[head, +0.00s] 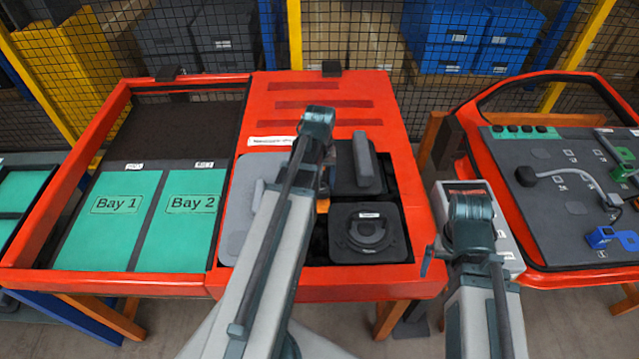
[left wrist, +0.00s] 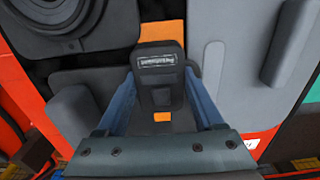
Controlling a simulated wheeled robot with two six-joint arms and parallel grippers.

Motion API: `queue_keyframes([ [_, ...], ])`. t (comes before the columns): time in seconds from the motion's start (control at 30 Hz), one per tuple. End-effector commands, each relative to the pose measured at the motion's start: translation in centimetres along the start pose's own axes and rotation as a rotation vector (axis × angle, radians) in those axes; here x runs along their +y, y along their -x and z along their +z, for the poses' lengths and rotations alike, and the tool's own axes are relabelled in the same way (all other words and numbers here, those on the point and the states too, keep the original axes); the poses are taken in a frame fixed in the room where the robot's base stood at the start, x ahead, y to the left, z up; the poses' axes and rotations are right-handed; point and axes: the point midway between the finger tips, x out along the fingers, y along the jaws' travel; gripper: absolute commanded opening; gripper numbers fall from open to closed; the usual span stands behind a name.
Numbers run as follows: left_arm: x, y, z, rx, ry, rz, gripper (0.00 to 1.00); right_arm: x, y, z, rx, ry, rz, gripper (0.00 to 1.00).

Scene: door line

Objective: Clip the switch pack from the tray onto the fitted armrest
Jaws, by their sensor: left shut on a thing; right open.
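My left gripper (head: 322,190) points down over the middle of the red parts stand (head: 410,285). In the left wrist view its blue fingers (left wrist: 165,78) are shut on a dark switch pack (left wrist: 160,98) with a white label and an orange patch. My arm mostly hides the pack in the head view; whether it is clear of the surface below I cannot tell. A raised grey bar (head: 367,163) on a dark panel lies to the right of the gripper; I cannot tell whether it is an armrest. My right gripper (head: 440,258) is open and low, right of the stand, its fingers mostly hidden.
A round dark speaker-like part (head: 367,230) lies near the stand's front. A grey panel (head: 240,200) lies left of my arm. Green Bay 1 (head: 107,225) and Bay 2 (head: 190,225) look empty. A red-framed door (head: 590,272) with fittings stands right, behind a pale box (head: 508,245).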

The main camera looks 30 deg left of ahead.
Motion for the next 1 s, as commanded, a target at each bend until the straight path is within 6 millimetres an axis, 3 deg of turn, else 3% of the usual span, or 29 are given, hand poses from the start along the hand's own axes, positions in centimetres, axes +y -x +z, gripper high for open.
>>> queue_keyframes([
  [1.0, 0.2, 0.0, -3.0, 0.0, -0.001, 0.0, 0.12, 0.0, 0.0, 0.0, 0.0, 0.0, 0.0, 1.0],
])
